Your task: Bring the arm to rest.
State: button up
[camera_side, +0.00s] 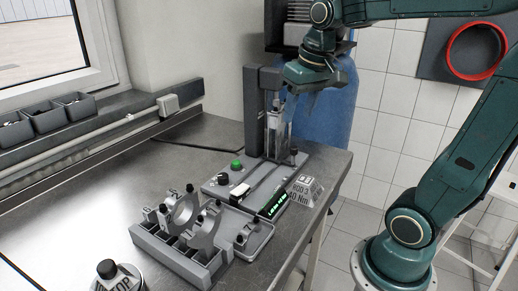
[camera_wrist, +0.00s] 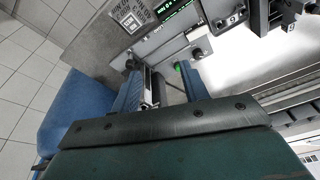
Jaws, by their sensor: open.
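My arm is raised above the right back of the steel bench in the side view, bent over from its base at the right. My gripper (camera_side: 290,106) points down close to the grey upright press stand (camera_side: 253,110). Its fingers are small and partly lost against the stand and the blue drum. In the wrist view my gripper (camera_wrist: 160,76) shows two blue fingers apart. A metal part of the bench device (camera_wrist: 149,88) shows between them; I cannot tell whether a finger touches it.
The press base (camera_side: 222,188) has a green button and lit display. A blue drum (camera_side: 345,110) stands behind. Bins (camera_side: 75,108) line the left wall.

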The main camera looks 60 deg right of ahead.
jog(key=s+a+f+n+t, duration=0.3)
jog(key=s+a+n, duration=0.1)
jog(key=s+a, duration=0.4)
jog(key=shift+s+f+n+y, duration=0.2)
jog(key=shift+s+n+y, duration=0.15)
jog(key=shift+s, duration=0.5)
